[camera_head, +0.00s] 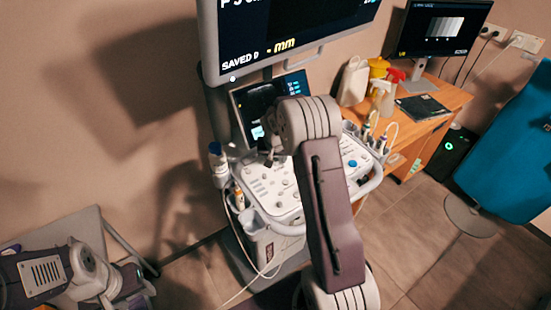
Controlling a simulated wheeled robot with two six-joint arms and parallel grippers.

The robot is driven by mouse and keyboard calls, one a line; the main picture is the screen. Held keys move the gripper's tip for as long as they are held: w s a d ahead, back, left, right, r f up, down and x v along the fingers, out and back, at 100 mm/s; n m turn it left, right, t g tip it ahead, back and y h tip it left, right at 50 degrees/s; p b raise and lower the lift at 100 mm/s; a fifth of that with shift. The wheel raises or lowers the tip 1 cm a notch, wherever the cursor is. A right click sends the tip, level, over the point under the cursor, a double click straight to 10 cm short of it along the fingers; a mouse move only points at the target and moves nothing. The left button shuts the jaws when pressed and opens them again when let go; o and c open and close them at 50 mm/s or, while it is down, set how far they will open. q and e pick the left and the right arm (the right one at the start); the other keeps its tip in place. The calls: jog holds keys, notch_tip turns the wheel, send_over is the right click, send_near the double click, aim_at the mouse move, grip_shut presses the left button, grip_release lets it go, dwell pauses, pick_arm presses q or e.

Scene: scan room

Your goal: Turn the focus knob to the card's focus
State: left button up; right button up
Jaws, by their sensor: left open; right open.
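The ultrasound console's control panel (262,182) carries several small pale knobs and a blue round control (352,163). I cannot tell which one is the focus knob. The large monitor (290,35) above reads "SAVED 0 - mm" with a cropped line over it. A smaller tilted touch screen (262,105) stands behind the panel. My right gripper (268,150) is over the back of the panel, below the touch screen, mostly hidden by its own wrist; it is open. My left gripper (132,284) is open at the lower left, away from the console. I cannot make out a card.
Bottles stand in holders (219,160) on the console's left side, and probes (378,135) hang on its right. A wooden desk (440,100) with spray bottles and a monitor (443,28) is behind. A blue couch (510,150) is at right. Floor between is clear.

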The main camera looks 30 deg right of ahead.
jog(key=shift+a, duration=0.1)
grip_shut()
jog(key=shift+f+m+b, duration=0.25)
jog(key=shift+m+b, duration=0.25)
jog(key=shift+b, duration=0.35)
jog(key=shift+w+m+h+b, duration=0.1)
jog(key=shift+m+h+b, duration=0.3)
jog(key=shift+m+b, duration=0.3)
jog(key=shift+r+m+g+b, duration=0.1)
jog(key=shift+m+g+b, duration=0.3)
jog(key=shift+m+b, duration=0.2)
jog(key=shift+r+m+g+h+b, duration=0.1)
jog(key=shift+m+g+h+b, duration=0.3)
jog(key=shift+m, duration=0.7)
